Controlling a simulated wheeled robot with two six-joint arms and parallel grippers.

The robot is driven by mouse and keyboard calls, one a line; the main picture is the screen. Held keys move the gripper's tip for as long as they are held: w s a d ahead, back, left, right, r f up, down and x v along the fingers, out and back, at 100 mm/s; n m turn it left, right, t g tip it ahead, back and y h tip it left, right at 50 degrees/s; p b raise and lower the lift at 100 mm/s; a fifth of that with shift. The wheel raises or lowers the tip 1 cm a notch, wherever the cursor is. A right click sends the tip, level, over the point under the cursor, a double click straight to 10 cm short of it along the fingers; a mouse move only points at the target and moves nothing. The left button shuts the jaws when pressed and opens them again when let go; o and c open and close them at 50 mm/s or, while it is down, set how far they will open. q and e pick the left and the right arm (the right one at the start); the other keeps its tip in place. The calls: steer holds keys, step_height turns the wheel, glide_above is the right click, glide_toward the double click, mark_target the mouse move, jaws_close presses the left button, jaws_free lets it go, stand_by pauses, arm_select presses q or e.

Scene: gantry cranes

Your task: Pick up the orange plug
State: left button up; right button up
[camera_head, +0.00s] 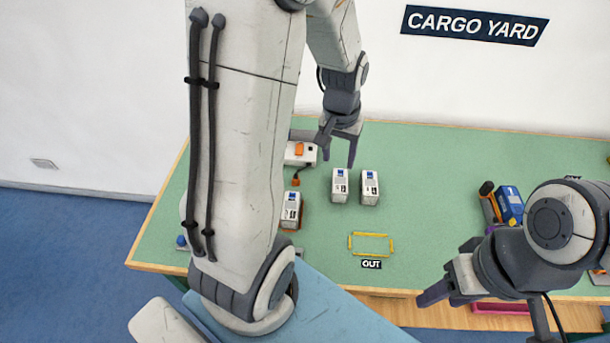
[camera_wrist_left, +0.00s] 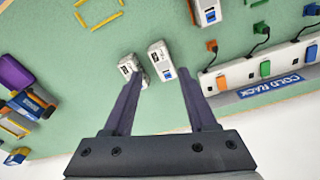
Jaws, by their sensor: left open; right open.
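The orange plug (camera_wrist_left: 211,46) lies on the green table in the left wrist view, right of my left gripper's fingers. A short dark cable runs from it to the white power strip (camera_wrist_left: 265,76), which has orange, green and blue switches. In the head view the orange plug (camera_head: 296,181) shows just right of my left arm, below the strip (camera_head: 300,158). My left gripper (camera_head: 338,156) is open and empty above the table, to the right of the plug; its fingers also show in the wrist view (camera_wrist_left: 160,73). My right gripper (camera_head: 442,274) is open and empty near the table's front edge.
Two white containers (camera_head: 340,186) (camera_head: 369,188) stand right of the plug, and another (camera_head: 290,211) stands below it. A green plug (camera_wrist_left: 261,28) and a blue plug (camera_wrist_left: 311,10) lie along the strip. A yellow outline (camera_head: 371,235) marks clear table. A blue vehicle (camera_head: 510,205) is at right.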

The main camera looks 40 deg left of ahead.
arm_select(q)
steer(key=a+f+n+b, duration=0.2)
steer(key=a+f+n, duration=0.35)
steer(key=a, duration=0.75)
steer(key=m, duration=0.2)
glide_above(296, 176)
steer(key=shift+y, duration=0.3)
steer(key=f, duration=0.6)
steer(key=shift+s, duration=0.25)
steer(key=shift+w+f+p, duration=0.2)
steer(key=shift+f+p, duration=0.1)
steer(key=shift+f, duration=2.7)
jaws_close()
arm_select(e)
step_height(296, 176, down, 2)
steer(key=shift+f, duration=0.2)
